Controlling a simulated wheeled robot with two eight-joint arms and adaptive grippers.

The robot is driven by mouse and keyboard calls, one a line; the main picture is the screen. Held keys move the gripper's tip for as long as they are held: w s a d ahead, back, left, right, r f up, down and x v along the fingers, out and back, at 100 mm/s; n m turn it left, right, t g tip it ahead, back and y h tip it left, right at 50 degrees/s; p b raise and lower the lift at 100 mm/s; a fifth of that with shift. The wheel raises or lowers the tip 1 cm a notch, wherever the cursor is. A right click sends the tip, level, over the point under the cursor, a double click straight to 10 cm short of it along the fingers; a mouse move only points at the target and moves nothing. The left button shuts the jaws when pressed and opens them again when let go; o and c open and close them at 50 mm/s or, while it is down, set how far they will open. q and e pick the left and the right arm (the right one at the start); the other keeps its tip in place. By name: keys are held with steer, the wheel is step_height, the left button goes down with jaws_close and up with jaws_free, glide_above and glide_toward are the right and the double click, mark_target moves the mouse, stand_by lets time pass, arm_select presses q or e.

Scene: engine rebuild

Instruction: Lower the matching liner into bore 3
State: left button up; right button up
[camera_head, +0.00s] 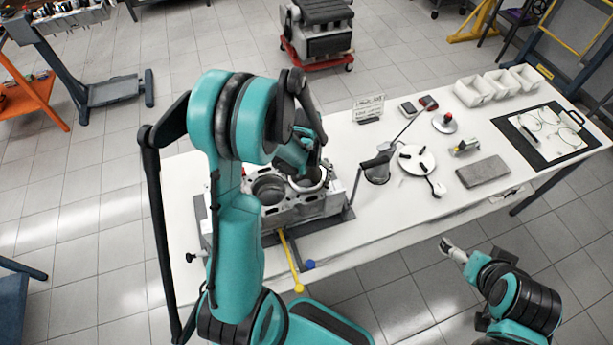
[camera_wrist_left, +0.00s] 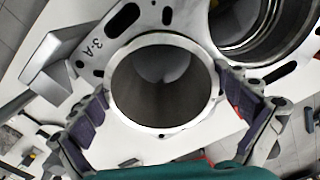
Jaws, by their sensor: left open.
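The engine block (camera_head: 330,203) lies on the white table, with one open bore (camera_head: 268,190) showing left of my left gripper (camera_head: 306,166). A bright metal liner (camera_head: 312,186) shows as a ring at the right-hand bore, partly hidden by that gripper. In the left wrist view the liner (camera_wrist_left: 118,108) is a round sleeve beside the deck mark "3-A" (camera_wrist_left: 90,50). My left gripper (camera_wrist_left: 163,88) is open, its dark pads on either side of the liner. How deep the liner sits is unclear. My right gripper (camera_head: 453,250) is off the table's front edge; its jaws are too small to read.
Right of the block stand a dark funnel-like cup (camera_head: 376,170), a white round plate (camera_head: 417,158) and a grey slab (camera_head: 483,171). A black mat (camera_head: 510,128) and white bins (camera_head: 473,92) are farther right. A yellow-ended bar (camera_head: 290,262) sticks out over the front edge.

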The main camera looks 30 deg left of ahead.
arm_select(q)
step_height(320, 180, up, 12)
stand_by(0.5)
stand_by(0.5)
steer(key=s+d+f+m+t+b, duration=0.4)
steer(key=s+d+t+b, duration=0.3)
steer(key=s+d+b, duration=0.3)
steer(key=f+b, duration=0.1)
steer(key=b, duration=0.1)
steer(key=shift+s+d+f+m+b, duration=0.15)
steer(key=shift+s+d+m+b, duration=0.1)
steer(key=shift+s+m+b, duration=0.15)
